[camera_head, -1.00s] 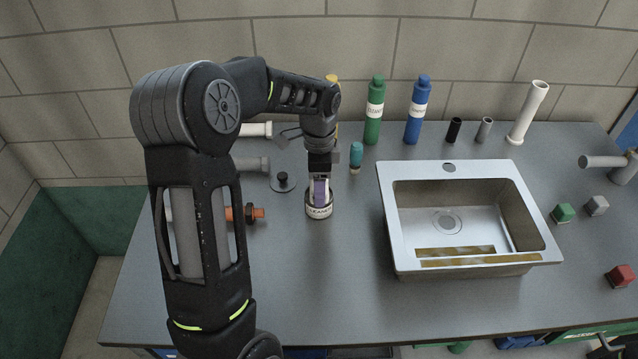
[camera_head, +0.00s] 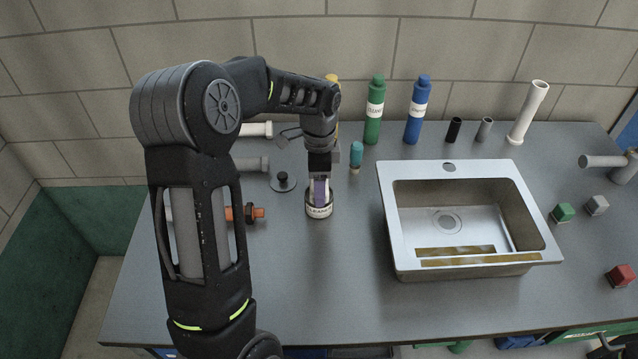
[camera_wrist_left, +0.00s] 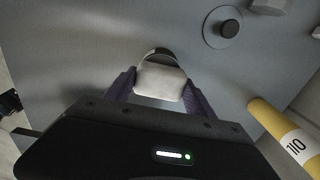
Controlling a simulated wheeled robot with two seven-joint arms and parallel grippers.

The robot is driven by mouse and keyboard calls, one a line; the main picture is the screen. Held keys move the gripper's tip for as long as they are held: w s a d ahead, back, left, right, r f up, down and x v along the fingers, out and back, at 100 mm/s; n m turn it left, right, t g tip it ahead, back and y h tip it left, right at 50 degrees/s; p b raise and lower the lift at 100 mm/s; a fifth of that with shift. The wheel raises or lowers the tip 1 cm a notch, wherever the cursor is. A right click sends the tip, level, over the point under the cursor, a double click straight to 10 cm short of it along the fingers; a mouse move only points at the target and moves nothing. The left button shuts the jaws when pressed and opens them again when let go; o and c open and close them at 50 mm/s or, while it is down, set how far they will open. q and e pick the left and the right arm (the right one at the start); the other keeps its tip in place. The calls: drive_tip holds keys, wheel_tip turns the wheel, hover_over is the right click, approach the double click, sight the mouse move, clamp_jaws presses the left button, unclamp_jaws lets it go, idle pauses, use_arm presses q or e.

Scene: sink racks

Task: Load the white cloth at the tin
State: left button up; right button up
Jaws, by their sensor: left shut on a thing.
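The tin (camera_head: 319,209) is a short round can with a white lettered label, standing on the table left of the sink. My left gripper (camera_head: 319,190) points down right over it, its purple fingers at the tin's mouth. In the left wrist view the gripper (camera_wrist_left: 159,88) is shut on the white cloth (camera_wrist_left: 160,82), a pale rounded block between the fingers. The dark rim of the tin (camera_wrist_left: 158,53) shows just beyond the cloth. How deep the cloth sits in the tin is hidden.
A metal sink (camera_head: 388,220) stands to the right. Green (camera_head: 375,112) and blue (camera_head: 417,112) bottles and a teal bottle (camera_head: 356,156) stand behind. A black-knobbed disc (camera_head: 283,182) and an orange-ended pipe (camera_head: 248,213) lie left. The table in front of the tin is clear.

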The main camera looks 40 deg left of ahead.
idle(0.3)
use_arm(q)
wheel_tip(320, 180, up, 5)
drive_tip(key=p, duration=0.3)
drive_tip(key=shift+p, duration=0.3)
drive_tip(key=shift+r, duration=0.95)
